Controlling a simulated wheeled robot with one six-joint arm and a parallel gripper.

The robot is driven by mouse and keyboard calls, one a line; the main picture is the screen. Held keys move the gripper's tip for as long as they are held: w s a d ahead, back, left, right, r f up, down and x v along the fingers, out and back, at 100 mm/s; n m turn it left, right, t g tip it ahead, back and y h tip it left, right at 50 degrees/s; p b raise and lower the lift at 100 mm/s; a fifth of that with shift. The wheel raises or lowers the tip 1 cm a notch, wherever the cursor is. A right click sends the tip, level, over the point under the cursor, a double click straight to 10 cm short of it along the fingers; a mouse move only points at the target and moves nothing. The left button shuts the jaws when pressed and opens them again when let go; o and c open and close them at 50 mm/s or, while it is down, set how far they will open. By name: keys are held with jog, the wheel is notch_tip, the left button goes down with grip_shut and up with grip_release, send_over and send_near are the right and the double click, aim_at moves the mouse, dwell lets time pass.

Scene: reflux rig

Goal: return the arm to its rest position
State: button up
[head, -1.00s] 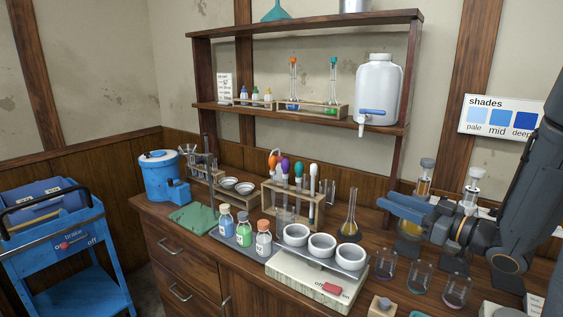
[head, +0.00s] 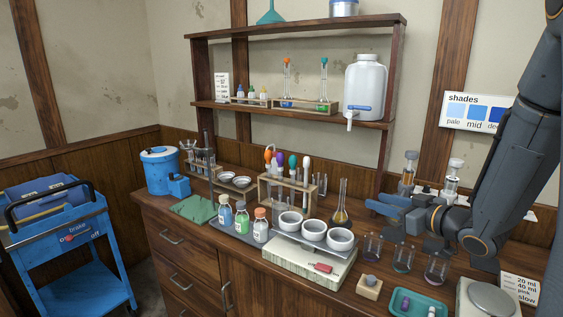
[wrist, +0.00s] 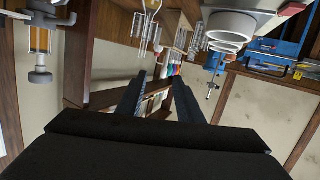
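My gripper (head: 376,203) is at the right in the head view, level above the bench, with my arm rising behind it to the upper right. It points left toward the flask with amber liquid (head: 341,213), apart from it. In the wrist view my two dark fingers (wrist: 160,80) stand apart with nothing between them, and the shelf shows through the gap. The gripper is open and empty.
Beakers (head: 403,256) stand below and right of my gripper. White bowls (head: 314,231) sit on a plate left of it. Glass-topped vessels (head: 409,174) stand behind it. A teal tray (head: 418,304) and a scale (head: 488,300) are at the front right. The shelf (head: 300,112) is behind.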

jog(key=s+a+f+m+g+h, duration=0.3)
jog(key=s+a+f+g+h, duration=0.15)
jog(key=s, duration=0.65)
jog(key=s+a+f+m+g+h, duration=0.35)
jog(key=s+g, duration=0.25)
jog(key=s, duration=0.4)
jog(key=s+f+g+b, duration=0.3)
jog(key=f+b, duration=0.6)
jog(key=f, duration=0.1)
jog(key=shift+s, duration=0.4)
jog(key=shift+f, duration=0.1)
